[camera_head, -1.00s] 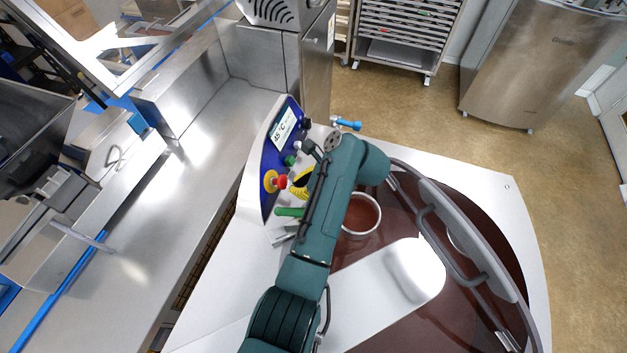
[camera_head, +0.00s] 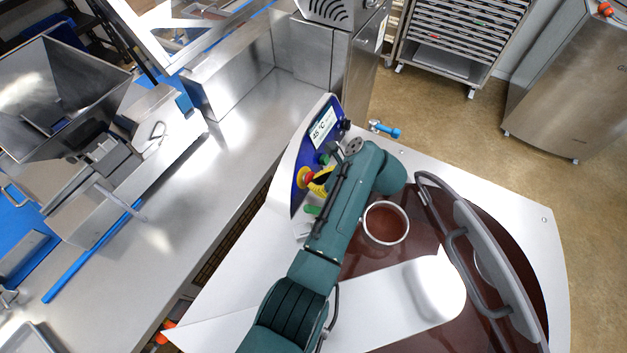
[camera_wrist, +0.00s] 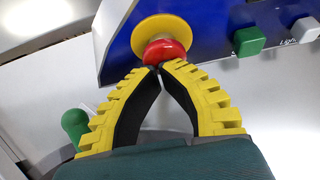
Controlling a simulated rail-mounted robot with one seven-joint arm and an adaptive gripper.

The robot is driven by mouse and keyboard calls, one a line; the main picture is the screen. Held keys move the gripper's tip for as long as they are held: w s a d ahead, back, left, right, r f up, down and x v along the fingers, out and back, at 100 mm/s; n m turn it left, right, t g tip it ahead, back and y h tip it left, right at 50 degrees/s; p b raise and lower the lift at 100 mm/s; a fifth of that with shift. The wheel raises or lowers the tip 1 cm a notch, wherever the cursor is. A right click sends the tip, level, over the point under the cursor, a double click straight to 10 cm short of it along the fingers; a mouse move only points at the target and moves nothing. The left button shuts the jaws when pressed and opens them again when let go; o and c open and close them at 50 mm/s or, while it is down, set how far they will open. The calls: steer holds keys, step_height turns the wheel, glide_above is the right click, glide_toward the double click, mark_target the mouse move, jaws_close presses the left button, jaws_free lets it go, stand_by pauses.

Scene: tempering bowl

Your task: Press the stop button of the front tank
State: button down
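A red mushroom button (camera_wrist: 163,51) on a round yellow base sits on the blue panel (camera_wrist: 205,20) of the tank. The button also shows in the head view (camera_head: 305,177), partly behind my gripper. My gripper (camera_wrist: 163,67) has yellow ribbed fingers whose tips meet, or nearly meet, with nothing between them. The tips are right at the lower edge of the red button; I cannot tell whether they touch it. The tank (camera_head: 355,262) holds brown liquid. A display on the panel reads 45 °C. I see only one tank.
A green button (camera_wrist: 249,41) and a white one (camera_wrist: 304,29) lie to the right on the panel. A green-knobbed lever (camera_wrist: 75,124) is at the lower left. A steel counter (camera_head: 215,185) runs left of the tank.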

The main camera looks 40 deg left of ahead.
steer(key=d+r+p, duration=0.1)
steer(key=w+d, duration=0.1)
steer(key=d, duration=0.1)
steer(key=d+r+p, duration=0.1)
steer(key=shift+w+d+r+p, duration=0.15)
steer(key=shift+r+p, duration=0.15)
steer(key=b+v, duration=0.1)
steer(key=v, duration=0.7)
steer(key=shift+d+r, duration=0.25)
steer(key=shift+r, duration=0.05)
